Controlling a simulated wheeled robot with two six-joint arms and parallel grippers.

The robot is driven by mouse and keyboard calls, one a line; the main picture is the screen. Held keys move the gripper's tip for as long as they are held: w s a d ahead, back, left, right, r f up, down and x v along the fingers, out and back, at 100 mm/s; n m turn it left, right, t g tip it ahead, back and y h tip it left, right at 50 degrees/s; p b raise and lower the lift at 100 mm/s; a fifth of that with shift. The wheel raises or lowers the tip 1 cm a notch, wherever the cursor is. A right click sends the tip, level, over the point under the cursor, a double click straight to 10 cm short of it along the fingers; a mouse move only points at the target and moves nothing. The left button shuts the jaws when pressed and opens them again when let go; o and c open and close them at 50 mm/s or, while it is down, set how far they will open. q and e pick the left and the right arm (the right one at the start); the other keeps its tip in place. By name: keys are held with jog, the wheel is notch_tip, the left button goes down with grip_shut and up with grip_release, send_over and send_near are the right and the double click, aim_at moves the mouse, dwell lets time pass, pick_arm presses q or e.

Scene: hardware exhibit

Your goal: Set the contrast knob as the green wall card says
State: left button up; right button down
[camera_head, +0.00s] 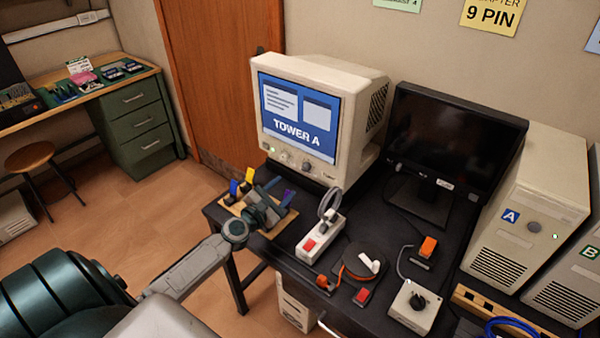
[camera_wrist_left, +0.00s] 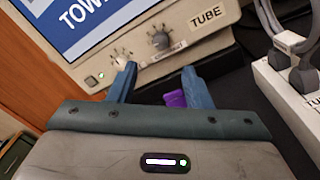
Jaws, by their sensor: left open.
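The beige CRT monitor (camera_head: 338,116), its screen reading "TOWER A", stands at the back left of the black desk. Its front has small knobs below the screen. In the left wrist view, a grey knob (camera_wrist_left: 160,40) sits above a small blurred label, with a paler knob (camera_wrist_left: 122,54) to its left. The green wall card (camera_head: 398,4) is cut by the top edge; a 4 shows at its end. My left gripper (camera_head: 276,190) is open in front of the monitor; its blue fingers also show in the left wrist view (camera_wrist_left: 157,78), apart from the knobs. My right gripper is not seen.
A wooden block (camera_head: 284,222) with coloured pieces lies under my left gripper. A white power strip (camera_head: 321,238), a dark flat screen (camera_head: 452,135) and a pale box with a black knob (camera_head: 413,306) stand to the right. Tower A (camera_head: 533,210) stands farther right.

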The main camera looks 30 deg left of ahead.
aim_at(304, 169)
pick_arm(q)
jog(key=w, duration=0.9)
jog(key=shift+w+d, duration=0.1)
jog(key=shift+w, duration=0.1)
grip_shut()
